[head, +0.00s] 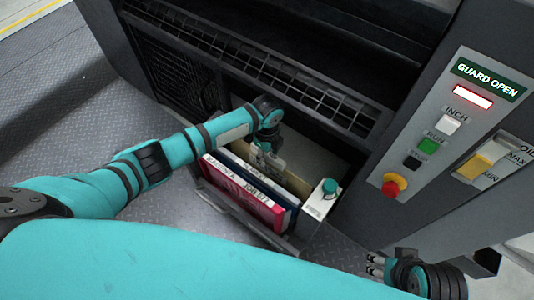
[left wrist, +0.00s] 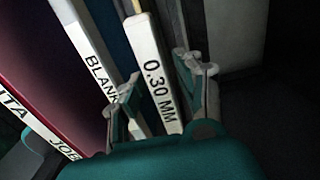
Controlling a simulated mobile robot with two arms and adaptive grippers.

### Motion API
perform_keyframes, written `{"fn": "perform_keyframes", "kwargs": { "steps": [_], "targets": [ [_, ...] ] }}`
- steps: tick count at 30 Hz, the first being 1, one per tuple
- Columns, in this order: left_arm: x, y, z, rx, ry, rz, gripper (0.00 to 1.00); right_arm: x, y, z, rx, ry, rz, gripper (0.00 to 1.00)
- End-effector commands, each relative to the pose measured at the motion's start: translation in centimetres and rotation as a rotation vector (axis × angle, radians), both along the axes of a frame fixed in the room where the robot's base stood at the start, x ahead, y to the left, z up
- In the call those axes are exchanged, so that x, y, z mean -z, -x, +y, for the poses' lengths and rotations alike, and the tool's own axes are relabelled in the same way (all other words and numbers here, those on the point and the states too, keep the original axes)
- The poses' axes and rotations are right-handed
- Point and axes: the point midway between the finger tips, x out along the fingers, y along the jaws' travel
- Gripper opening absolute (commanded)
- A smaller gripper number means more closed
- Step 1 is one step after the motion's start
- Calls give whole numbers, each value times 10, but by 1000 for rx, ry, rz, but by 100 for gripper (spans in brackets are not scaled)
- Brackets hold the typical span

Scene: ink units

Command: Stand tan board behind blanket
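A tan board labelled "0.30 MM" (left wrist: 160,80) stands on edge beside the blanket (left wrist: 88,60); most of its face is hidden. In the head view the blanket (head: 285,197) is the dark blue slab behind a magenta one. My left gripper (head: 266,160) reaches down behind the blanket. In the left wrist view its fingers (left wrist: 158,70) straddle the board's labelled edge, with narrow gaps showing beside it, so it looks open. My right gripper (head: 376,265) is empty at the lower right; its finger opening is unclear.
The magenta slab (head: 243,194) stands in front in the rack. A white container with a teal cap (head: 318,201) stands at the rack's right end. The press's grille (head: 300,97) rises behind. A button panel (head: 440,140) is at the right.

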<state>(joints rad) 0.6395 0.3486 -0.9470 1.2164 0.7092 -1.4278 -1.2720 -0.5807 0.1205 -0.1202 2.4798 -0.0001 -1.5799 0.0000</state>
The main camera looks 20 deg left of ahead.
Motion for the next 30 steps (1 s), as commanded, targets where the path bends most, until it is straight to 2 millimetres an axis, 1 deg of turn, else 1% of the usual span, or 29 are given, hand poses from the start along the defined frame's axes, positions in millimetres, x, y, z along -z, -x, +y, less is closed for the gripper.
{"fn": "perform_keyframes", "kwargs": {
  "steps": [1,2,9,13,17,24,27,30],
  "targets": [
    [0,0,0,0,0,0,44,0,0,0,0,0,0,40],
    [0,0,0,0,0,-1,47,0,0,0,0,0,0,40],
    [-1,0,0,0,0,0,47,-1,-2,0,2,-1,-4,40],
    [-9,-1,0,0,1,-2,47,-1,-2,0,2,-1,-4,40],
    [-30,-1,0,1,1,-5,47,-1,-1,0,1,-1,-3,40],
    [-82,-2,0,1,2,-5,47,0,-1,0,1,0,-1,40],
    [-99,-1,0,1,0,-4,47,0,0,0,0,0,-1,40],
    [-111,-1,0,1,1,-2,47,0,0,0,0,0,-1,40]
  ]
}}
